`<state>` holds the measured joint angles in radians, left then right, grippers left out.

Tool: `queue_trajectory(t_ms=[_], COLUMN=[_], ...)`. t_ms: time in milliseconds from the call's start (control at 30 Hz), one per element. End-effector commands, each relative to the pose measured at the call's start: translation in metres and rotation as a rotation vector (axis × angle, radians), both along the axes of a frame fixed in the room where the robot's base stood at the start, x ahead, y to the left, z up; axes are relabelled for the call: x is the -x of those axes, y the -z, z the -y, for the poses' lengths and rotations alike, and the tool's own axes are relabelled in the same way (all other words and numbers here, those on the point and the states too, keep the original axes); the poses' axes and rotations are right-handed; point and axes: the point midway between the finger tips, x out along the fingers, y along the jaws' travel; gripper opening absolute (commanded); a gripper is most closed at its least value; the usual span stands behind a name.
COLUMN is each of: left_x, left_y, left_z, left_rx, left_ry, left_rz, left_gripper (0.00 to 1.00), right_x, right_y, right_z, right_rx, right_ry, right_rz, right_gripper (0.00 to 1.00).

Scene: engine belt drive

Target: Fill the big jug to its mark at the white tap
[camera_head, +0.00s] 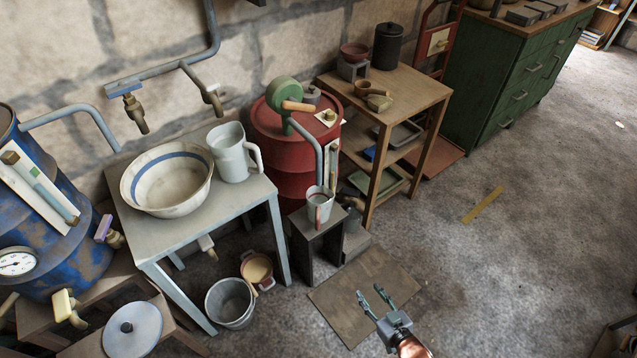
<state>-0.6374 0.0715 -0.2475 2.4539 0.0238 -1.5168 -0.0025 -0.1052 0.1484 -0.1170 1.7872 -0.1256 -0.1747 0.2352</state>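A large white jug (230,153) with a handle stands upright on the grey table, beside a wide bowl. A smaller white jug (319,206) with a red handle stands on a low stool under the red drum's pump spout. Several taps show: a cream-handled tap (66,306) at lower left, and a tap with a white part (206,245) below the table's front edge. I cannot tell which is the white tap. No fill mark is readable on the large jug. My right gripper (374,298) is open and empty above the floor mat. My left gripper is not in view.
The bowl (168,182) with a blue band takes up much of the grey table (148,236). Buckets (230,302) stand on the floor in front. A red drum (282,150) and wooden shelf table (424,92) stand behind.

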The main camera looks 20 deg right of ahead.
Motion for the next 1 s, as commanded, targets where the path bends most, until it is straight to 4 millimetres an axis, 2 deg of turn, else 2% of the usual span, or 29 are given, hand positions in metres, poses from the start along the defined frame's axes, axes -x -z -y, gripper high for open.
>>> queue_trajectory(t_ms=[33,100,167,233,400,500,600,700,800,1000], left_x=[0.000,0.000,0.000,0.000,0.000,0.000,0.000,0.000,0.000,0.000], left_y=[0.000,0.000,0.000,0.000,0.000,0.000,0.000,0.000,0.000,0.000], left_z=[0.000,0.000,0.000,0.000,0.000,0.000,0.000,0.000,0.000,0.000], left_rx=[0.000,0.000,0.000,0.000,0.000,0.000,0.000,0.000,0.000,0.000], left_ry=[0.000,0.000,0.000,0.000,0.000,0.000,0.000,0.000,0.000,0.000], left_rz=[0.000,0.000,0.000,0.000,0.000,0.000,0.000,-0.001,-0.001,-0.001], left_gripper=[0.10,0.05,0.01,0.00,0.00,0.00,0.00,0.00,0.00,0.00], right_x=[0.031,0.076,0.117,0.168,0.287,0.340,0.375,0.394,0.400,0.400], right_y=[0.014,0.033,0.045,0.053,0.049,0.037,0.025,0.018,0.016,0.017], right_z=[0.001,0.001,0.000,-0.004,-0.017,-0.025,-0.031,-0.033,-0.034,-0.034], right_rx=[0.005,0.017,0.024,0.028,0.026,0.020,0.014,0.011,0.011,0.012], right_ry=[0.021,0.042,0.052,0.057,0.036,0.014,-0.007,-0.019,-0.023,-0.023], right_rz=[-0.101,-0.254,-0.387,-0.540,-0.874,-1.017,-1.114,-1.166,-1.184,-1.184], right_gripper=[0.40,0.40,0.40,0.40,0.40,0.40,0.40,0.40,0.40,0.40])
